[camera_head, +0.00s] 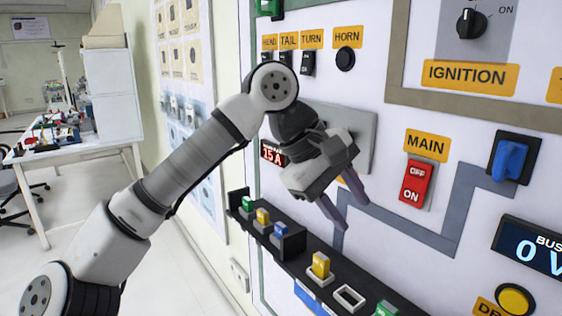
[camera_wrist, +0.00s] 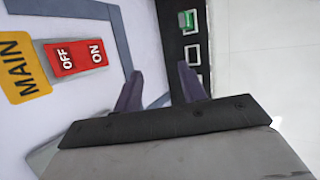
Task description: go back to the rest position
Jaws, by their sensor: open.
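My gripper (camera_head: 345,207) is in front of the panel, left of the red MAIN switch (camera_head: 416,184) and above the black rail. Its two dark fingers are apart with nothing between them. In the wrist view the open gripper (camera_wrist: 158,90) points toward the panel's lower part, with the red switch (camera_wrist: 76,57) to its left. My arm reaches in from the lower left and hides part of a grey plate (camera_head: 361,130) and part of a red display reading 15 A (camera_head: 273,152).
The black rail (camera_head: 330,288) holds green, yellow and blue pieces and an empty white-rimmed slot (camera_head: 349,297). A blue knob (camera_head: 509,160) and a display reading 0 V (camera_head: 535,250) are at the right. A white table (camera_head: 75,150) stands far left.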

